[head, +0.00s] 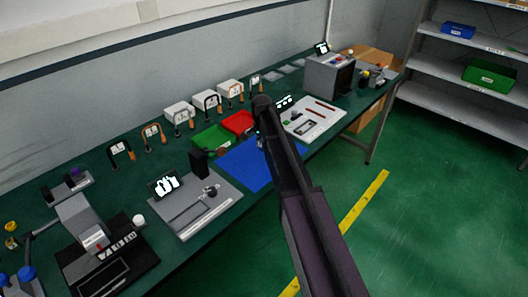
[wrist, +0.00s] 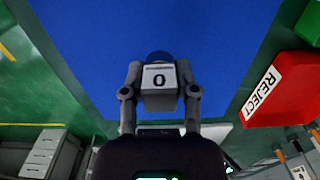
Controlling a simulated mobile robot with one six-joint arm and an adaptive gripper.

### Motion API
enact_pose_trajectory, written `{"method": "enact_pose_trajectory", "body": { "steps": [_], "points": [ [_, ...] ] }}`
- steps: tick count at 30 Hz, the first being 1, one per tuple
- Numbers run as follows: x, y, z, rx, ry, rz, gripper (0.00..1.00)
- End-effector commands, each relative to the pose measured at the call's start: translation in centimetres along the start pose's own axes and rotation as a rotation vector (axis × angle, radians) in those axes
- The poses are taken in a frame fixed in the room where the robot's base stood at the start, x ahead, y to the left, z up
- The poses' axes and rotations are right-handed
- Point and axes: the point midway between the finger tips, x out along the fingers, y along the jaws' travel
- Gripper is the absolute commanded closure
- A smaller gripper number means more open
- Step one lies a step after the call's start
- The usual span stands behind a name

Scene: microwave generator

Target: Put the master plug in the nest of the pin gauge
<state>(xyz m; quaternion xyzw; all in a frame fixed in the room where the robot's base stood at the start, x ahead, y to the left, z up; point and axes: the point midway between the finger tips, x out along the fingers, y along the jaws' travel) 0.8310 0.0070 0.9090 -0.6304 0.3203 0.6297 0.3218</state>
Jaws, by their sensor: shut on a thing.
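In the wrist view my gripper (wrist: 159,80) is shut on a small grey block (wrist: 160,102) with a pale face marked "0" and a dark rounded part behind it. It looks like the master plug, though the marking does not name it. The block is over the blue mat; its height is unclear. In the head view my arm hides the gripper and the block. A grey plate (head: 222,205) with a display, a black block and a small dark fixture may be the pin gauge. Its nest cannot be made out.
The blue mat (head: 243,168) lies mid-bench. A green bin (head: 212,138) and red reject bin (head: 239,122) stand behind it. A pale board (head: 318,131) with small parts and a grey box unit (head: 329,76) are farther along. A dark instrument (head: 92,235) stands at left.

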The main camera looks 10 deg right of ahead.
Motion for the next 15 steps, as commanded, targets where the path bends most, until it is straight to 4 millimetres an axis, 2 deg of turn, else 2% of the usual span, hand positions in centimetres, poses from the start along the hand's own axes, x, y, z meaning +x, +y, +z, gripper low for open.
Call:
{"method": "enact_pose_trajectory", "body": {
  "steps": [1, 6, 15],
  "points": [
    [1.0, 0.1, 0.0, 0.000, 0.000, 0.000, 1.00],
    [2.3, 0.1, 0.0, 0.000, 0.000, 0.000, 1.00],
    [3.0, 0.1, 0.0, 0.001, 0.000, 0.000, 1.00]
  ]
}}
